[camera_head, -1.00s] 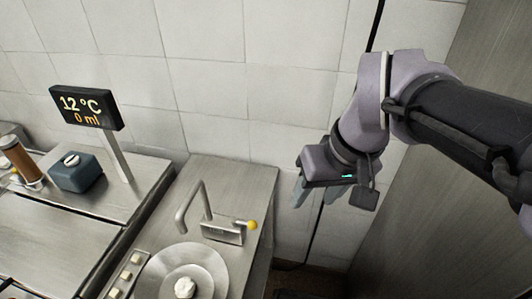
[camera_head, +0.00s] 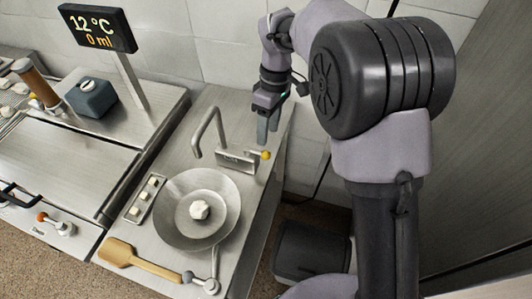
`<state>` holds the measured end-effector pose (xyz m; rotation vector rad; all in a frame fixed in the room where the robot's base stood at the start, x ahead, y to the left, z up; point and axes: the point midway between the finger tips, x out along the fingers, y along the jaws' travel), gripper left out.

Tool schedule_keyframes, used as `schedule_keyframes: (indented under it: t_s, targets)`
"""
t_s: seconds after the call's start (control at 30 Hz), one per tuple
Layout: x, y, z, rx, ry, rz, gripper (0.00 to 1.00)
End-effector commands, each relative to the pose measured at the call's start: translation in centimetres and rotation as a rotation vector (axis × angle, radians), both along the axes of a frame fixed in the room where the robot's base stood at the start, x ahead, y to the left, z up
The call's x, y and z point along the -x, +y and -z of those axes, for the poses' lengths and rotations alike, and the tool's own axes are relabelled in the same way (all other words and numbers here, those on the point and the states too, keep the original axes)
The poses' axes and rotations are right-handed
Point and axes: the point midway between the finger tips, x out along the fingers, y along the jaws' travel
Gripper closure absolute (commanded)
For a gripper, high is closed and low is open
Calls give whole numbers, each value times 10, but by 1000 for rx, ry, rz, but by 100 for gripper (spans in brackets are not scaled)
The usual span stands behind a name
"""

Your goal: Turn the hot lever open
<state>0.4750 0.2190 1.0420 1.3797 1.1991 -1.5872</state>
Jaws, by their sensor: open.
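A lever with an orange-red knob (camera_head: 41,217) is on the front panel at the lower left. A lever with a blue-grey knob (camera_head: 188,275) is at the counter's front edge. A short lever with a yellow ball (camera_head: 265,154) sticks out from a small metal block beside the bent spout (camera_head: 211,128). No label is readable, so I cannot tell for sure which is hot. My gripper (camera_head: 268,129) points down, open and empty, just above and behind the yellow ball. It appears apart from it. The display (camera_head: 97,27) reads 12 °C and 0 ml.
A round metal pan (camera_head: 170,219) with a white lump (camera_head: 200,210) stands below the spout. A wooden spatula (camera_head: 145,262) lies in front. A blue-grey box (camera_head: 91,98) and a brown cylinder (camera_head: 36,82) are at the left. The wall is close behind.

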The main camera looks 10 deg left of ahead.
Motion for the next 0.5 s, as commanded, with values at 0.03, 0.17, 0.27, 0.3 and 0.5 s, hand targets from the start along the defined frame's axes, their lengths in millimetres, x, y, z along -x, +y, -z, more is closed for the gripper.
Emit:
schedule_keyframes:
  t_s: [0.03,0.17,0.27,0.3,0.5]
  targets:
    - [3,1,21,0,2,0,52]
    - [9,3,51,1,1,1,52]
    - [12,4,66,0,1,1,52]
    - [13,4,70,0,0,0,52]
    - [14,5,75,-1,0,2,52]
